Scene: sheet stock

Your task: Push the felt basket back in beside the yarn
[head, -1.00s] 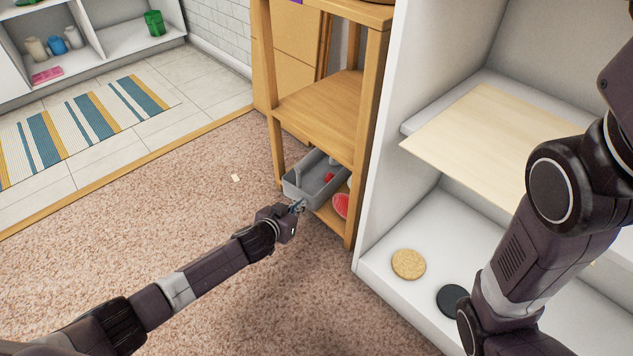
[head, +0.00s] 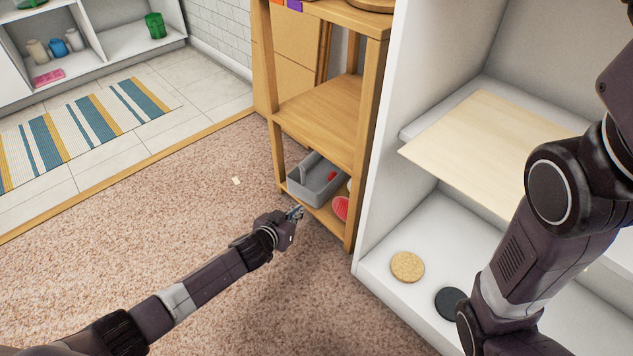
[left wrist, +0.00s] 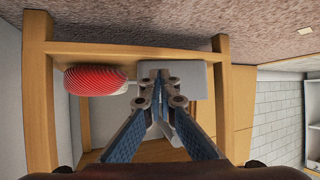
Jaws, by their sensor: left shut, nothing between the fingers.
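The grey felt basket (head: 298,192) sits on the bottom shelf of the wooden rack, its front near the shelf's front edge. A small red thing (head: 331,176) shows inside it. The red yarn (head: 341,208) lies to its right on the same shelf. My left gripper (head: 298,212) is shut and empty, just in front of the basket. In the left wrist view the shut fingertips (left wrist: 160,84) overlap the grey basket (left wrist: 190,74), with the striped red yarn (left wrist: 95,81) to the left. Contact with the basket cannot be told. My right gripper is out of view.
The wooden rack (head: 318,108) has posts on both sides of the basket. A white cabinet (head: 372,215) stands close on the right, holding a cork disc (head: 407,267) and a dark disc (head: 451,302). The carpet (head: 180,220) to the left is mostly clear, with a small pale scrap (head: 236,181).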

